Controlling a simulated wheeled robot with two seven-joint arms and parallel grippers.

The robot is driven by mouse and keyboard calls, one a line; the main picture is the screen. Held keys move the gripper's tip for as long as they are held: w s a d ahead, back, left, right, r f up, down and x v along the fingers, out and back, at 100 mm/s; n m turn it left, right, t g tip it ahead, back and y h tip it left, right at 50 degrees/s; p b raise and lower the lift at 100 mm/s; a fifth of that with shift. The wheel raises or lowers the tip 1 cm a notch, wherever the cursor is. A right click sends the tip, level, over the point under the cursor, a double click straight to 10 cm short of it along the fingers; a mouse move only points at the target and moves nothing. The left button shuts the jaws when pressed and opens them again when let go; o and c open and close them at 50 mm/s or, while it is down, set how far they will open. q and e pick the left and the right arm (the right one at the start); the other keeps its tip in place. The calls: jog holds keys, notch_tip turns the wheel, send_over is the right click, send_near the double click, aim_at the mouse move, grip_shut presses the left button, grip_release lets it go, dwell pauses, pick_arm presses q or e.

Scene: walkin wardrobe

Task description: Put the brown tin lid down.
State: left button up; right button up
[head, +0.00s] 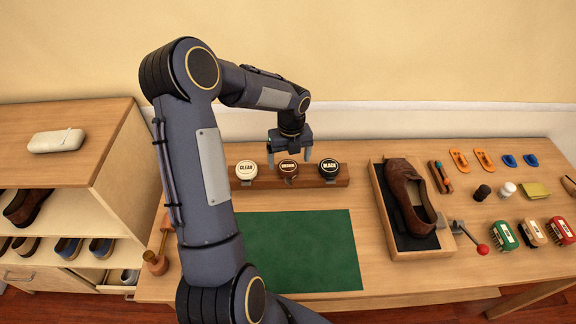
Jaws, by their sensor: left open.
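The brown tin lid (288,167), with a lettered top, sits at the brown tin's place in the middle of a wooden rack (337,183). I cannot tell how firmly it is seated. My left gripper (290,158) is open just above and around the lid, one finger to each side, and nothing visible hangs from it. A white-topped tin marked CLEAR (246,169) stands to its left and a black-topped tin marked BLACK (328,167) to its right. My right gripper is not in view.
A green mat (300,250) lies clear in front of the rack. A brown shoe (408,196) rests in a wooden tray (379,211) to the right. Brushes (503,235), small bottles (507,189) and a red-knobbed lever (482,249) are farther right. A shoe cabinet (80,145) stands left.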

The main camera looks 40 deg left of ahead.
aim_at(289, 167)
pick_arm(q)
jog(key=shift+s+a+f, duration=0.1)
jog(key=shift+f, duration=1.4)
jog(key=shift+c, duration=0.5)
jog(key=c, duration=1)
jog(key=shift+r, duration=0.15)
jog(key=shift+c, duration=0.2)
